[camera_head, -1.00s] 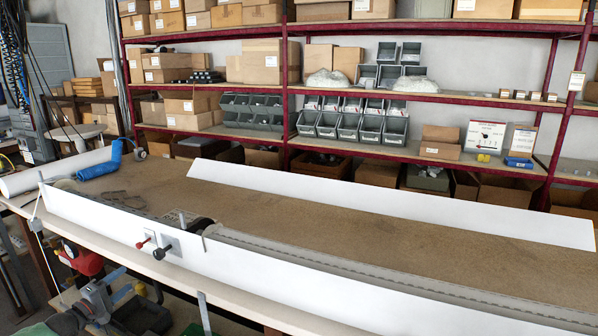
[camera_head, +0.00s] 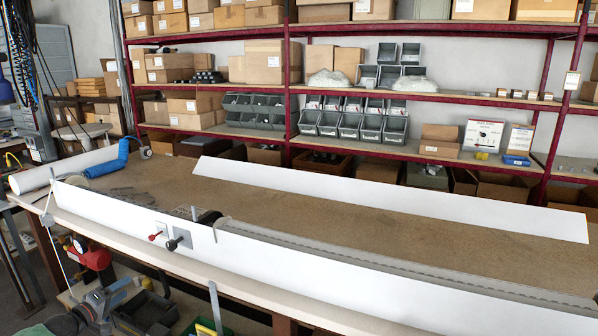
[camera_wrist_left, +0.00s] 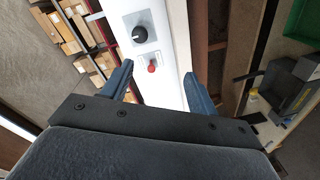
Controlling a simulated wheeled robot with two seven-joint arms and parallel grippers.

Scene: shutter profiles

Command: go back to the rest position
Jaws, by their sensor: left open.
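My left gripper (camera_head: 122,290) is low at the left of the head view, in front of the workbench. In the left wrist view its two blue fingers (camera_wrist_left: 160,75) stand apart with nothing held between them. Beyond them is the white panel on the bench front, with a black knob (camera_wrist_left: 140,34) and a red knob (camera_wrist_left: 152,68). The head view shows the same black knob (camera_head: 181,240) and red knob (camera_head: 156,236), clear of the gripper. My right gripper is in neither view.
A long white profile (camera_head: 390,200) lies on the brown worktop (camera_head: 300,205). A white roll (camera_head: 55,172) and a blue roll (camera_head: 108,163) are at its left end. Below the bench are a red tool (camera_head: 95,257) and a dark box (camera_head: 148,314). Loaded shelves stand behind.

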